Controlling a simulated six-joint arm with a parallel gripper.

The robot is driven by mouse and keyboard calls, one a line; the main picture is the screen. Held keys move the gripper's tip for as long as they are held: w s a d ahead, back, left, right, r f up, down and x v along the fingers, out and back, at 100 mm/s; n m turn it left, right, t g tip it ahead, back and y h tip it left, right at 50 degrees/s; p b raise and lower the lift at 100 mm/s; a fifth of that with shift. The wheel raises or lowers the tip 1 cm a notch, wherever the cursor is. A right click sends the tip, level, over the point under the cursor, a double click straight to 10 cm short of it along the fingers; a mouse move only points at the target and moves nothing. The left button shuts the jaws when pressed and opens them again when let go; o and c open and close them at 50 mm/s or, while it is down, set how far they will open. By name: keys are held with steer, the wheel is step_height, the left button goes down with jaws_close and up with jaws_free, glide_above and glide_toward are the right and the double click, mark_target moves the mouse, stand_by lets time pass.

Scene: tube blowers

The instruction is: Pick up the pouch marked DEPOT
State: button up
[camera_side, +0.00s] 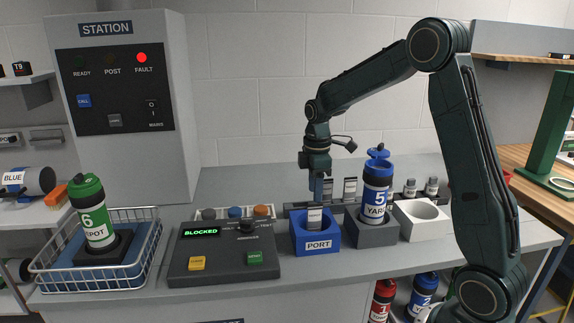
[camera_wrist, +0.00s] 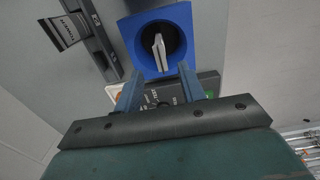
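A canister with a green cap and a white band reading 6 and DEPOT (camera_side: 97,215) stands upright in a dark holder (camera_side: 100,246) in the wire basket at the left. The first letter is partly hidden by the curve. My gripper (camera_side: 317,198) is far to its right, pointing down above the blue PORT block (camera_side: 318,245). A pale, flat-sided piece (camera_side: 314,219) stands in that block's round hole. In the wrist view the gripper's fingers (camera_wrist: 160,76) are apart with nothing clamped between them, and the pale piece (camera_wrist: 159,48) shows just beyond them. The DEPOT canister is not in the wrist view.
A blue-capped canister marked 5 YARD (camera_side: 376,190) stands close right of my gripper in a grey holder. A white empty holder (camera_side: 421,214) is beside it. The control box (camera_side: 222,258) reading BLOCKED lies between the basket (camera_side: 136,262) and the PORT block. The station panel's FAULT light (camera_side: 142,57) is red.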

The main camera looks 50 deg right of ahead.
mark_target(315, 207)
steer(key=shift+f, duration=0.1)
steer(key=shift+f, duration=2.5)
steer(key=shift+c, duration=0.2)
jaws_close()
